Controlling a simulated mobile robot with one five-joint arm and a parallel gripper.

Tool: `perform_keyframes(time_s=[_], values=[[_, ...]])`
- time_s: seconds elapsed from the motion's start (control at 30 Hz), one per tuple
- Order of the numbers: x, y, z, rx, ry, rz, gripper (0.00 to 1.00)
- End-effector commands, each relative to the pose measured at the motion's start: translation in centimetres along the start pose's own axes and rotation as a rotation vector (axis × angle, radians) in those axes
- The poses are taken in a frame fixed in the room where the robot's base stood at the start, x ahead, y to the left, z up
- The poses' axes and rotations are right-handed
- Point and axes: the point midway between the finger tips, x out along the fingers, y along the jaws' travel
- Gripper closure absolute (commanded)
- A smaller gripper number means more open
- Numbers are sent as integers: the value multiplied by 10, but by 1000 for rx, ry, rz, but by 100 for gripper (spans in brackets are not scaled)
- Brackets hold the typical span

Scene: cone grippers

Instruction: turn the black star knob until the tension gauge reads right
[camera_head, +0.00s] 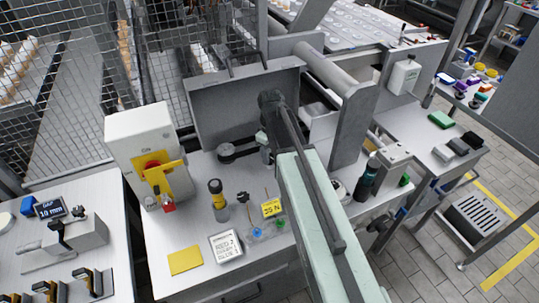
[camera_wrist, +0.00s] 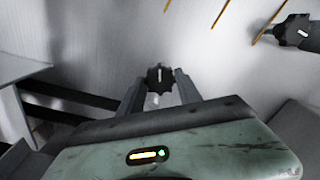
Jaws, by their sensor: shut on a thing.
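The black star knob (camera_wrist: 160,73) shows in the wrist view, with a white mark on its face. My gripper (camera_wrist: 160,82) is shut on it, one finger on each side. In the head view my own arm hides most of the gripper and the knob cannot be made out. A second dark knob (camera_wrist: 292,30) with a white mark is at the upper right of the wrist view, apart from my fingers. A yellow tag (camera_head: 271,207) in the head view seems to read 35 N. I cannot make out the tension gauge or its reading.
A white box with a yellow-red switch (camera_head: 145,150) stands at the left of the bench. A dark bottle (camera_head: 367,178) stands right of my arm.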

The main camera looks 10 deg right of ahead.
Motion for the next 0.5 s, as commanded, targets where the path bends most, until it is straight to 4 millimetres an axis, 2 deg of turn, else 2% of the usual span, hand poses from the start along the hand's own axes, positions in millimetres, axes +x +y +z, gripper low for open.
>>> perform_keyframes(time_s=[0.2,0.5], values=[[0,1,-2,-120,6,3,99],[0,0,-3,-199,7,2,99]])
